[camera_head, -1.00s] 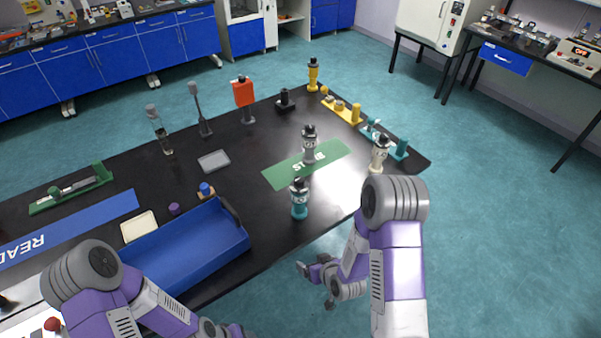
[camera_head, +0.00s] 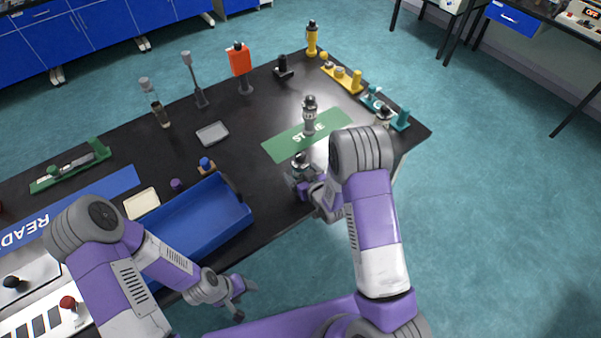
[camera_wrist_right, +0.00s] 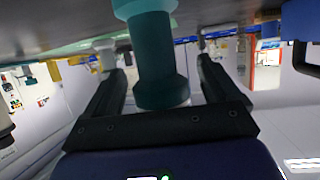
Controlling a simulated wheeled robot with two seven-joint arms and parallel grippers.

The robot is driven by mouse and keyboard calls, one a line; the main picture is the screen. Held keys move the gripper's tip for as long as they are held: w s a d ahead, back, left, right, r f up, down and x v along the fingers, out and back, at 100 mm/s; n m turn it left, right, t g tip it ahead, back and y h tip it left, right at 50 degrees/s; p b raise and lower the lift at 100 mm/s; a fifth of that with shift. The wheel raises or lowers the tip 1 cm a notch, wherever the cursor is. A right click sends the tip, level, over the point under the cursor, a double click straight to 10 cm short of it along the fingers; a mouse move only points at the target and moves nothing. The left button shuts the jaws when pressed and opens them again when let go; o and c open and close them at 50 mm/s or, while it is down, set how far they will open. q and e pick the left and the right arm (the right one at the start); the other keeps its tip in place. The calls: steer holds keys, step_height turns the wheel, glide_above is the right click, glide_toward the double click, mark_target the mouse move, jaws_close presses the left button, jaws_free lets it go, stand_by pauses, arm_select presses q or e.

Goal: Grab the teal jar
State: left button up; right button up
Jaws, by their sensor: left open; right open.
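The teal jar (camera_wrist_right: 155,58) stands near the front edge of the black table; in the head view only its dark top (camera_head: 300,160) shows clearly, its body largely hidden by my right gripper (camera_head: 301,182). In the right wrist view my right gripper (camera_wrist_right: 160,75) is open, with one finger on each side of the jar's teal body. I cannot tell whether either finger touches it. My left gripper (camera_head: 240,292) is open and empty, off the table's front edge beside the blue tray.
A grey jar (camera_head: 309,118) stands on the green mat (camera_head: 283,146) just behind the teal jar.

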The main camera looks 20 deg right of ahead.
steer(key=c, duration=1.2)
